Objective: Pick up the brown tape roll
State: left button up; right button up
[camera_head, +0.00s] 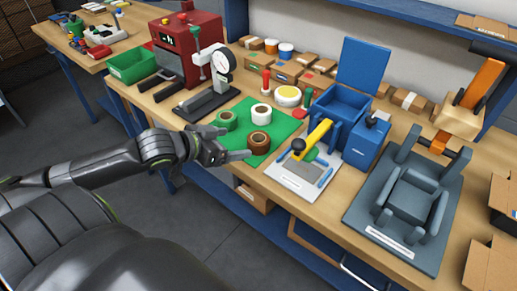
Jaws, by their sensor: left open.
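The brown tape roll (259,142) sits on a green mat (285,124) on the workbench. A white tape roll (261,113) stands just behind it, and a green tape roll (226,120) is to its left. My left gripper (240,158) reaches in from the left, at the front left edge of the mat. Its fingers are open, close to the brown roll's left side. I cannot tell whether a finger touches the roll. My right gripper is not in view.
A gauge stand (213,97) and a red machine (186,50) stand to the left. A yellow-handled fixture (304,170) stands close right of the mat, with a blue bin (341,103) behind it. A grey fixture (408,205) is farther right. Cardboard boxes line the back.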

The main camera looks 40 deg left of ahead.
aim_at(259, 140)
pick_arm(q)
jog(key=b+x, duration=0.1)
jog(key=x, duration=0.3)
jog(key=shift+w+f, duration=0.1)
jog(key=shift+w, duration=0.05)
jog(key=shift+x, duration=3.15)
jog(key=shift+d, duration=0.1)
jog(key=shift+c, duration=0.4)
jog(key=c, duration=1)
